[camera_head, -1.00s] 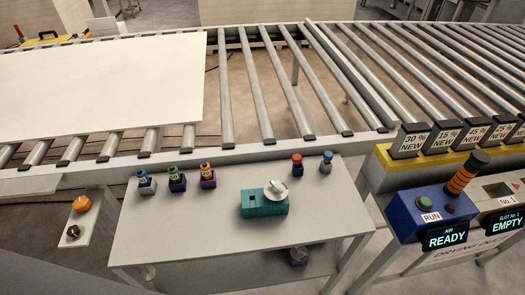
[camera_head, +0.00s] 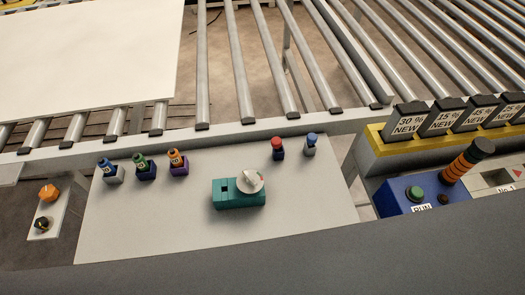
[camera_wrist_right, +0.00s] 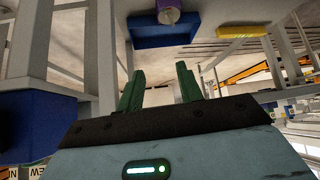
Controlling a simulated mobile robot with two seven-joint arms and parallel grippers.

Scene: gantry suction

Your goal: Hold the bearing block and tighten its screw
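A teal block (camera_head: 230,197) stands on the light grey table, right of its middle. It has a dark square opening on top and a pale round dial or knob (camera_head: 250,181) at its right end. I take it for the bearing block, but I cannot make out a screw for certain. My right gripper (camera_wrist_right: 160,88) shows in the right wrist view, its two green fingers apart with nothing between them. It appears to be low, away from the teal block. Neither gripper shows in the head view.
Small coloured bottle-like items (camera_head: 145,167) stand at the table's back left. A red-topped item (camera_head: 277,147) and a blue-topped item (camera_head: 310,143) stand at the back right. A roller conveyor (camera_head: 240,70) runs behind the grey table (camera_head: 130,230). The table's front is clear.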

